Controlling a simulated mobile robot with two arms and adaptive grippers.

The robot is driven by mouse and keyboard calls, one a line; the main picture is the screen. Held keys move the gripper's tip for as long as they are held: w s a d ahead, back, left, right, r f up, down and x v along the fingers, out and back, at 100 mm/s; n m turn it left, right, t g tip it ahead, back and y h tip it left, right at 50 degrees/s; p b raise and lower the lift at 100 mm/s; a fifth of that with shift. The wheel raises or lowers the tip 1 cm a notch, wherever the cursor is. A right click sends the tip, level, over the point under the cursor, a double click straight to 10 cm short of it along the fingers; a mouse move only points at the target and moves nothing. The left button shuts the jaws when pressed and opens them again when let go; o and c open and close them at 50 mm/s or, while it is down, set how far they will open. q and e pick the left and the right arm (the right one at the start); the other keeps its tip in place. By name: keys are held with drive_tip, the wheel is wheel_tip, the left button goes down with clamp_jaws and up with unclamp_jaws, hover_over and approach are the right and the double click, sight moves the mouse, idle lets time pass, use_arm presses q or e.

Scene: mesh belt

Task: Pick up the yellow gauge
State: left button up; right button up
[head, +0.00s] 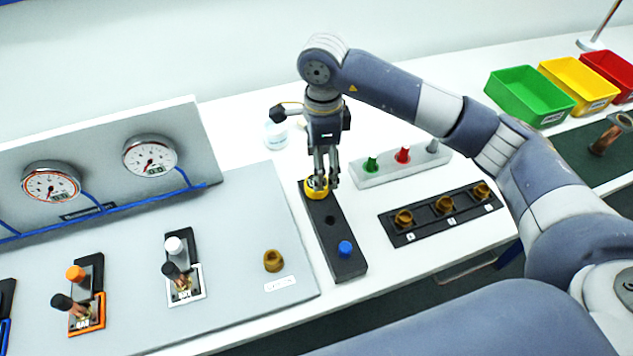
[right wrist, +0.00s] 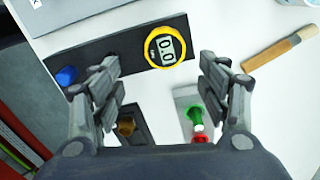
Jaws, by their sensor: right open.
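The yellow gauge (head: 314,188) sits at the far end of a dark holder block (head: 342,258), partly hidden by my gripper in the head view. In the right wrist view the gauge (right wrist: 166,47) shows a round yellow rim and a grey display reading 0.0. My right gripper (head: 326,180) points down just over the gauge in the head view. In the right wrist view its two fingers (right wrist: 160,72) are spread apart, with the gauge between and beyond their tips. Nothing is held. My left gripper is not in view.
A blue knob (head: 345,248) stands on the same block. A grey strip with green, red and grey pieces (head: 402,168) and a black tray with brass fittings (head: 445,225) lie to the right. A panel with two dials (head: 110,165) stands left. Coloured bins (head: 530,95) are back right.

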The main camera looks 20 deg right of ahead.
drive_tip(key=shift+f, duration=0.65)
drive_tip(key=shift+w+a+f+p, duration=0.1)
drive_tip(key=shift+a+f+p, duration=0.1)
drive_tip(key=shift+f+p, duration=0.25)
drive_tip(key=f, duration=0.1)
drive_tip(key=f+p, duration=0.2)
drive_tip(key=shift+w+a+f, duration=0.15)
drive_tip(key=shift+w+a, duration=0.1)
drive_tip(key=shift+w, duration=0.05)
drive_tip(key=shift+f, duration=0.5)
drive_tip(key=c, duration=1.2)
